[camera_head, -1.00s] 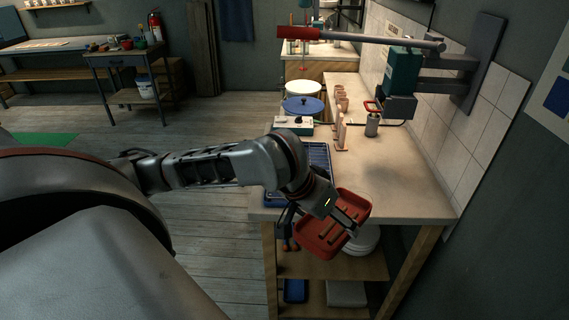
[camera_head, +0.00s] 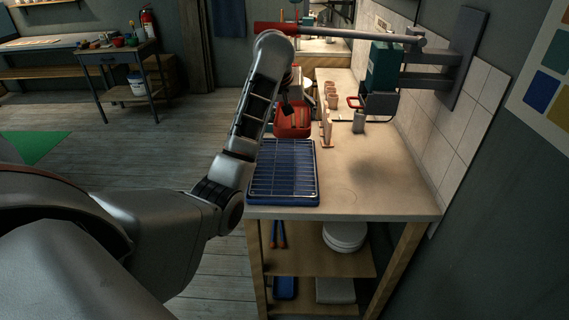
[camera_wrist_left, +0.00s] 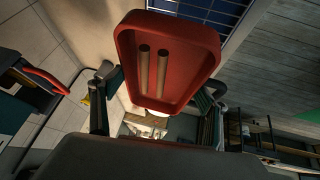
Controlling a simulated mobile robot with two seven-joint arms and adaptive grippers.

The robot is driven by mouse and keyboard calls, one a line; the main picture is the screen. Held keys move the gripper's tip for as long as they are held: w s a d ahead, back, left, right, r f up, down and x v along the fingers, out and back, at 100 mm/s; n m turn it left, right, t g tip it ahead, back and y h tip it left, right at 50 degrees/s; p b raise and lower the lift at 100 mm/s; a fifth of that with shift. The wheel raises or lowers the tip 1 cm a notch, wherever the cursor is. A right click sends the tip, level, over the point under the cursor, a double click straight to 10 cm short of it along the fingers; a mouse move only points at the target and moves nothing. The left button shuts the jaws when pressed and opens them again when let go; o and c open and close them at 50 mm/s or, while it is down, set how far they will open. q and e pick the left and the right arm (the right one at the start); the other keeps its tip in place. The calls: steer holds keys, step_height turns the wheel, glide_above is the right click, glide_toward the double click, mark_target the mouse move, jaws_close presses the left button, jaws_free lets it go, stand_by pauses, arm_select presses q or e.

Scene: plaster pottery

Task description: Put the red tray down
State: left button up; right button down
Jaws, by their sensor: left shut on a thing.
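The red tray (camera_head: 292,131) is in the head view beyond the blue rack, over the left side of the workbench. It also fills the upper middle of the left wrist view (camera_wrist_left: 190,72), with two wooden rods (camera_wrist_left: 153,70) lying in it. My left gripper (camera_head: 286,107) is shut on the tray, with a finger on each side of it in the wrist view. I cannot tell whether the tray touches the bench top. My right gripper is not in view.
A blue tray with a wire rack (camera_head: 284,196) lies at the near left of the workbench (camera_head: 378,190). Wooden pieces (camera_head: 327,127) stand right of the red tray. A lever press (camera_head: 382,70) is fixed at the wall. The bench's near right is clear.

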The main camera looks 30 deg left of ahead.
arm_select(q)
steer(key=f, duration=1)
steer(key=shift+a+f, duration=0.2)
steer(key=shift+a, duration=0.2)
step_height(320, 180, down, 4)
steer(key=shift+r, duration=0.2)
steer(key=shift+f, duration=0.4)
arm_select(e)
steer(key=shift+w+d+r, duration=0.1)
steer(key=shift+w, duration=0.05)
arm_select(q)
steer(key=shift+d+f, duration=0.1)
steer(key=shift+f, duration=0.1)
steer(key=o, duration=1.3)
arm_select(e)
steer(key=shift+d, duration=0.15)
